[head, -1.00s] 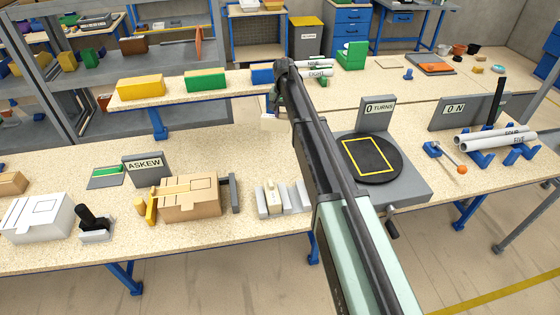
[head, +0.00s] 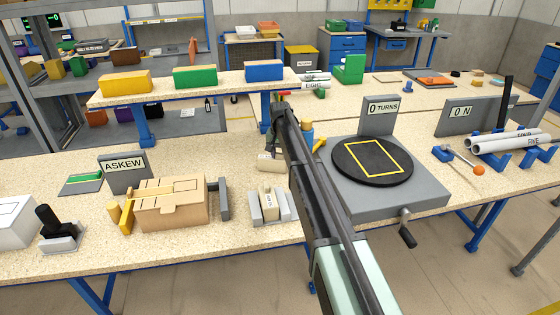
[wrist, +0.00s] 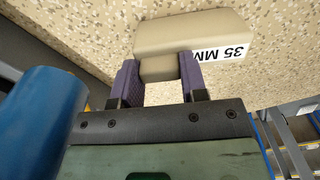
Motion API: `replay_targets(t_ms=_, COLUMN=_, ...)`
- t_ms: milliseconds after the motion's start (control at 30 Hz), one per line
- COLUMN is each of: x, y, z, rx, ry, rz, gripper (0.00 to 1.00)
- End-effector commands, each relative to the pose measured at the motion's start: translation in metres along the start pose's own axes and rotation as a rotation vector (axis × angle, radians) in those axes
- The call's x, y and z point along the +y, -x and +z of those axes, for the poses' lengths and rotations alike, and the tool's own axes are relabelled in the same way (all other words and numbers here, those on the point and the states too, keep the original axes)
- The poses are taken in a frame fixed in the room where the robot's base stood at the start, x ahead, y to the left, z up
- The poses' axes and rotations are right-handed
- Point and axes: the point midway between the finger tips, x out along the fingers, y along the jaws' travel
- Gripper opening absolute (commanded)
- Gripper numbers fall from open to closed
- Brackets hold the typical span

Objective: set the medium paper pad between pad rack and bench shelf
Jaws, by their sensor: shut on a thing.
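My gripper (wrist: 158,80) is shut on a beige block labelled 35 MM (wrist: 195,35), which I take to be the medium paper pad. In the head view the pad (head: 268,162) shows beside the end of my arm, over the bench between the bench shelf and a small grey rack. The fingers are mostly hidden there by my arm. The small rack (head: 286,208), probably the pad rack, has a labelled beige piece between grey sides. The bench shelf (head: 225,87) runs behind, on blue legs. I cannot tell whether the pad touches the bench.
A turntable (head: 372,162) with a crank stands right of my arm. A blue cylinder (wrist: 38,115) is close on the left in the wrist view. A cardboard box (head: 172,208) and an ASKEW sign (head: 124,172) stand left. Bare bench lies between shelf and box.

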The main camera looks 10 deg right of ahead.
Motion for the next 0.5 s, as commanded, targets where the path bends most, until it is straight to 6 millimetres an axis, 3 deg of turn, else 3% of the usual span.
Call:
replay_targets(t_ms=267, x=0.0001, y=-0.0027, z=0.0002, rx=0.000, ry=0.000, rz=0.000, gripper=0.04)
replay_targets(t_ms=300, x=0.0001, y=-0.0007, z=0.0002, rx=0.000, ry=0.000, rz=0.000, gripper=0.46)
replay_targets(t_ms=433, x=0.0001, y=-0.0005, z=0.0002, rx=0.000, ry=0.000, rz=0.000, gripper=0.65)
replay_targets(t_ms=500, x=0.0001, y=-0.0005, z=0.0002, rx=0.000, ry=0.000, rz=0.000, gripper=0.65)
